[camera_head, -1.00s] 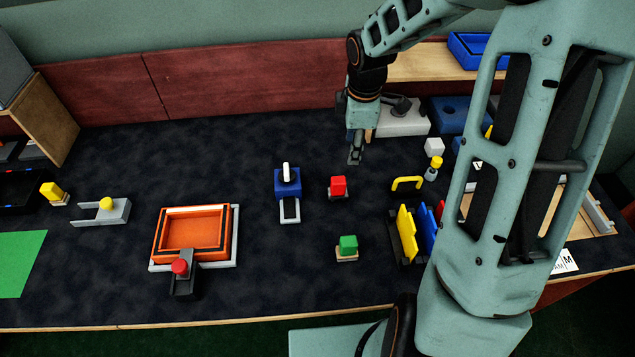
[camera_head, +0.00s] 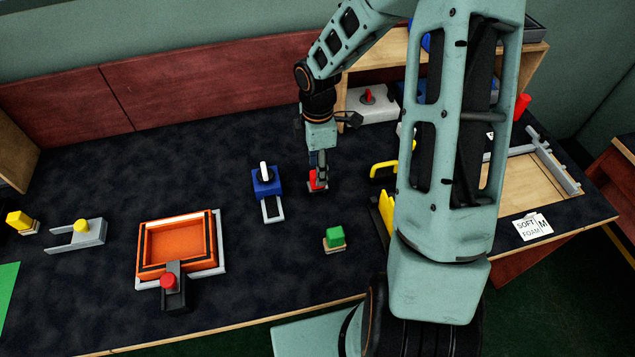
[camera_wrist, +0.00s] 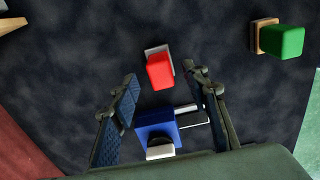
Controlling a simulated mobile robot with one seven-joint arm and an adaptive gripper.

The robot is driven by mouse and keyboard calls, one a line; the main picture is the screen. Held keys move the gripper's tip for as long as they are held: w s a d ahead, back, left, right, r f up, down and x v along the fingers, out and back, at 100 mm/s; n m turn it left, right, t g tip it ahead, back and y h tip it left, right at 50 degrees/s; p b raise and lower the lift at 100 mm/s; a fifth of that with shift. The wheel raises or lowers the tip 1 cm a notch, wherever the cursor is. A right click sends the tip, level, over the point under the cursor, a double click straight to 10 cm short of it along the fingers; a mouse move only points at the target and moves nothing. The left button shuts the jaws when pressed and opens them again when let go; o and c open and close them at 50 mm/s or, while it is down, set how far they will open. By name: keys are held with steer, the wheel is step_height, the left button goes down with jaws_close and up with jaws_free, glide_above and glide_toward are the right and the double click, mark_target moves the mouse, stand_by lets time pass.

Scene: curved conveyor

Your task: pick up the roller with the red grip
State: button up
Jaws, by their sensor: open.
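Nothing in view shows clearly as a roller. A red block (camera_head: 312,183) on a pale base stands on the dark table, partly hidden by my gripper (camera_head: 320,172) just above it. In the wrist view the red block (camera_wrist: 160,71) shows whole, near the tips of my open, empty gripper (camera_wrist: 165,80). A dark piece with a red knob (camera_head: 168,281) stands at the front of the orange tray (camera_head: 147,274). A red handle (camera_head: 367,96) shows on a white box at the back, and a red upright piece (camera_head: 521,106) stands at the right behind my arm.
A blue block with a white handle (camera_head: 266,182) and metal frame stands just left of the red block. A green block (camera_head: 335,237) stands in front. Yellow parts (camera_head: 387,212) are partly hidden by my arm at the right. Table between the tray and green block is clear.

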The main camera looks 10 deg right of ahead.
step_height(320, 180, down, 3)
steer(key=shift+f, duration=0.2)
steer(key=shift+c, duration=0.3)
jaws_close()
